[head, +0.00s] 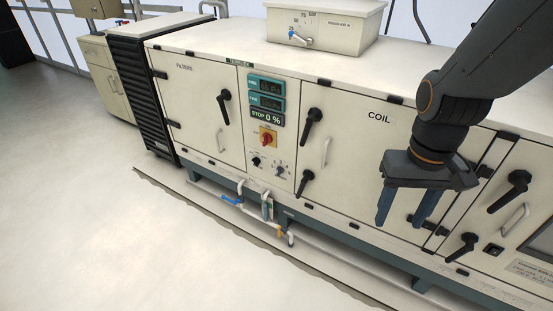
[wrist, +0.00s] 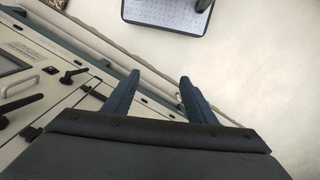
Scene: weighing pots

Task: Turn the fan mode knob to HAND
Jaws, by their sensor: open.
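The control panel (head: 273,150) is on the cream cabinet between the FILTERS door and the COIL door. Two small dark knobs are low on it, a left one (head: 256,161) and a right one (head: 279,170). Their labels are too small to read, so I cannot tell which is the fan mode knob or where it points. A red and yellow rotary switch (head: 267,138) is above them. My gripper (head: 399,220) is open and empty, fingers downward, in front of the cabinet, well right of the panel. In the wrist view its fingers (wrist: 160,80) are apart; no knob shows between them.
The displays (head: 266,100) above the switch include one reading STOP 0 %. Black door handles (head: 312,123) stick out on both sides of the panel. Pipes with blue handles (head: 231,199) run along the cabinet's foot. The floor (head: 110,230) in front is clear.

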